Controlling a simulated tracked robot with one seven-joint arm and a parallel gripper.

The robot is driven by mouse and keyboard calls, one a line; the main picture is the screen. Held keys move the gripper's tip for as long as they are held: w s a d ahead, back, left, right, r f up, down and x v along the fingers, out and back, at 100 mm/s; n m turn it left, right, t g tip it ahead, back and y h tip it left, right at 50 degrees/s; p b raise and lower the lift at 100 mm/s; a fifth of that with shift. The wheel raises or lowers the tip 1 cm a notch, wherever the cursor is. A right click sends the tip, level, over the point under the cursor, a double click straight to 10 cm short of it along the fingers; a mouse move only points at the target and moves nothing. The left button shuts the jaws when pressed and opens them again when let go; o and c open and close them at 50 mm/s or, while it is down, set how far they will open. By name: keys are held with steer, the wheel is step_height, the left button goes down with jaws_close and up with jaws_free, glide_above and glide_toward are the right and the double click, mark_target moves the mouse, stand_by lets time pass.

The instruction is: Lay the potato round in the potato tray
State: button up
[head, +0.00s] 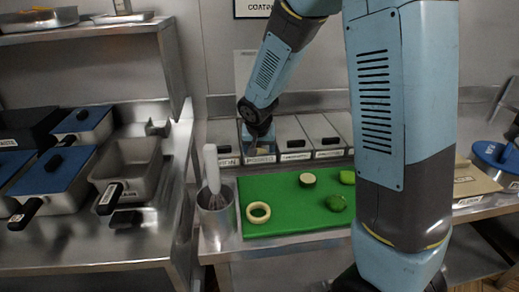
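My gripper (261,146) points down at the back of the counter, at an open bin in the row of labelled steel bins. The bin's front label (261,159) is too small to read, so I cannot tell whether it is the potato tray. A small tan patch shows at the fingertips; I cannot tell whether it is the potato round, part of the gripper or something in the bin. The fingers are too small and dark to show whether they are open or shut. No other piece in view is clearly a potato round.
Lidded bins (293,135) flank the gripper. Fryer pans (126,165) stand left.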

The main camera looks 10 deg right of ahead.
steer(key=shift+o, duration=1.2)
steer(key=shift+a, duration=0.1)
steer(key=shift+r, duration=0.2)
steer(key=d+v, duration=0.1)
steer(key=v, duration=1.2)
steer(key=s+d+r, duration=0.3)
steer(key=s+d, duration=0.1)
steer(key=s, duration=0.3)
steer(key=s+d+r+n, duration=0.1)
steer(key=s+d+r, duration=0.2)
steer(key=s+d, duration=0.2)
steer(key=s+d+r+t, duration=0.1)
steer(key=s+d+r, duration=0.2)
steer(key=s, duration=0.7)
steer(key=shift+d+r+n+y, duration=0.3)
steer(key=shift+d+r, duration=0.1)
steer(key=shift+d, duration=0.5)
